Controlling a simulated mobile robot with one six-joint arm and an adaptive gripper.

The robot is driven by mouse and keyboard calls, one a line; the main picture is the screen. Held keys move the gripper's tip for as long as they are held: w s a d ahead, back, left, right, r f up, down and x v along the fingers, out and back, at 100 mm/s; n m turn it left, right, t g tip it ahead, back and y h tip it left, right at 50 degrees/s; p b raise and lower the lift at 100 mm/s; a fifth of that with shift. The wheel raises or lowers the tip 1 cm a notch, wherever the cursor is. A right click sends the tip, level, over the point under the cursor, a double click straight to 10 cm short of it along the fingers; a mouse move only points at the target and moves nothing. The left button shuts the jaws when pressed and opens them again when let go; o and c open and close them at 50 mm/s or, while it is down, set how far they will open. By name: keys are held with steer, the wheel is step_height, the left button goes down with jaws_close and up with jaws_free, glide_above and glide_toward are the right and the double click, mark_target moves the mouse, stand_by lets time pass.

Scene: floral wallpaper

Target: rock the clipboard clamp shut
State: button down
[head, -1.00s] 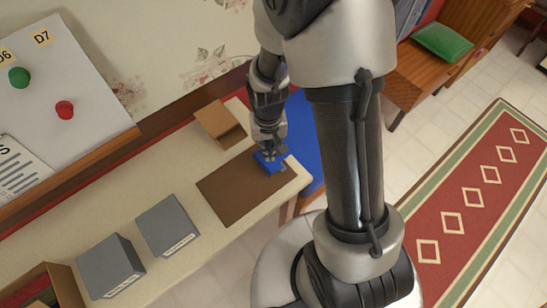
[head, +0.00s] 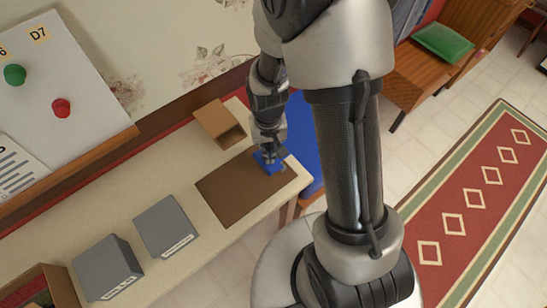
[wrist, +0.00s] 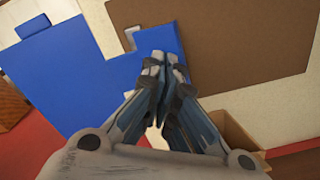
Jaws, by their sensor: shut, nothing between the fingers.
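The brown clipboard (head: 235,190) lies flat at the right end of the cream table, and its bare board shows at the top right of the wrist view (wrist: 235,40). Its blue clamp (head: 262,166) sits at the board's far right end, partly hidden by my gripper. In the wrist view the clamp (wrist: 152,38) is just beyond my fingertips. My gripper (head: 271,158) points down over the clamp, fingers together and empty. The fingertips (wrist: 160,60) overlap the clamp's blue surface in the wrist view; I cannot tell if they touch it. The clamp's tilt is unclear.
An open brown box (head: 221,123) stands behind the clipboard. Two grey boxes, one nearer the clipboard (head: 165,226) and one farther left (head: 107,268), stand on the table. A blue surface (head: 305,125) lies beyond the table's right edge.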

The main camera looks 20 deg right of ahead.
steer(key=shift+f+b, duration=0.65)
steer(key=shift+f, duration=0.25)
stand_by(0.3)
steer(key=shift+r+p, duration=2.85)
steer(key=shift+r, duration=0.7)
